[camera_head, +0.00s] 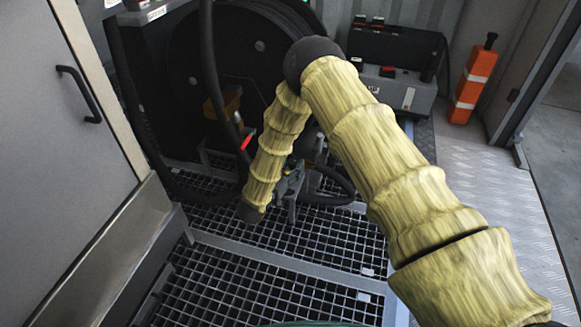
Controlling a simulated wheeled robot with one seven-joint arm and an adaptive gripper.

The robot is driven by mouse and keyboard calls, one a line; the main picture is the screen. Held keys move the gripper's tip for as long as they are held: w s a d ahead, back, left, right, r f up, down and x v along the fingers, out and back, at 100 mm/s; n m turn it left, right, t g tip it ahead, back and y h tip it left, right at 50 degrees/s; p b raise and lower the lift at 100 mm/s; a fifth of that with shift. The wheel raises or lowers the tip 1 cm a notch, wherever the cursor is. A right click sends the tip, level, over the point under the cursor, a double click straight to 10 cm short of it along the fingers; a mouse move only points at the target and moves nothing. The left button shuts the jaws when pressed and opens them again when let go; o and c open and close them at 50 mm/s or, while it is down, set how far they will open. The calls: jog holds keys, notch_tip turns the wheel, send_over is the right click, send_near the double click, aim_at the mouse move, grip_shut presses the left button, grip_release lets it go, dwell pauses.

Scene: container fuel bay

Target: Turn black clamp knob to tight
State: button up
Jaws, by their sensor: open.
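My arm in its yellow sleeve comes in from the lower right, bends at a dark elbow and runs down to a dark wrist joint over the floor grating. My gripper (291,186) shows only partly, as grey and dark parts just right of the wrist, and it is open. I see nothing held in it. I cannot make out the black clamp knob for certain. Dark fittings and a hose crowd the area behind the gripper, and my forearm covers part of it.
A large black hose reel (235,60) stands behind my arm, with a yellow-brown fitting (224,103) before it. A grey control box (405,92) and an orange-white post (472,82) stand at the back right. A cabinet door (60,130) bounds the left. The front grating (250,290) is clear.

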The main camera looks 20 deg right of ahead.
jog(key=shift+d, duration=0.1)
jog(key=c, duration=1)
jog(key=shift+r+n+t+y+p, duration=0.3)
jog(key=shift+t+p, duration=0.1)
jog(key=shift+p, duration=0.3)
jog(key=shift+n+t+y+p, duration=0.5)
jog(key=shift+y+p, duration=0.1)
jog(key=shift+p, duration=0.3)
jog(key=shift+n+t+y+p, duration=0.75)
jog(key=shift+y+p, duration=0.25)
jog(key=shift+p, duration=0.2)
jog(key=shift+s+d+f+n+t+y+p, duration=0.15)
jog(key=shift+f+n+t+y+p, duration=0.1)
jog(key=shift+n+t+y+p, duration=0.5)
jog(key=shift+y, duration=0.25)
jog(key=o, duration=1)
